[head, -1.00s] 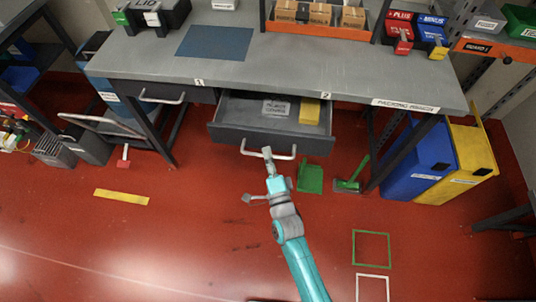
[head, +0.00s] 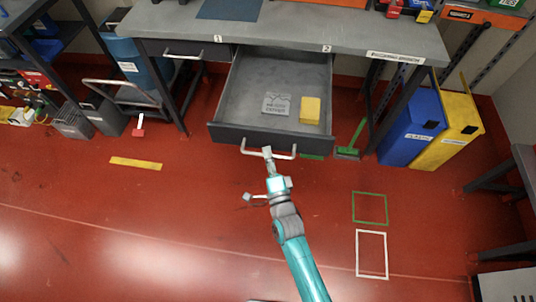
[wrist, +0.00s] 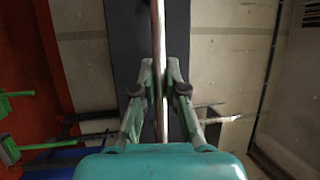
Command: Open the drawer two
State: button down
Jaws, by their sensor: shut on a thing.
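Drawer two (head: 235,100) hangs under the bench below the label "2" and is pulled well out. A grey labelled item (head: 276,104) and a yellow block (head: 310,110) lie inside it. Its pale bar handle (head: 284,156) runs along the dark front. My gripper (head: 267,153) is shut on the handle near its middle. In the wrist view, the two fingers of my gripper (wrist: 166,92) stand on either side of the handle bar (wrist: 159,50), with the dark drawer front behind.
Drawer one (head: 183,50) is shut at the left. A blue bin (head: 412,128) and a yellow bin (head: 455,130) stand at the right. A green brush (head: 348,152) is on the floor by the drawer.

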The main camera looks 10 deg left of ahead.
jog(key=shift+s, duration=0.3)
jog(key=c, duration=1.2)
grip_release()
jog(key=v, duration=1.2)
jog(key=shift+f, duration=0.1)
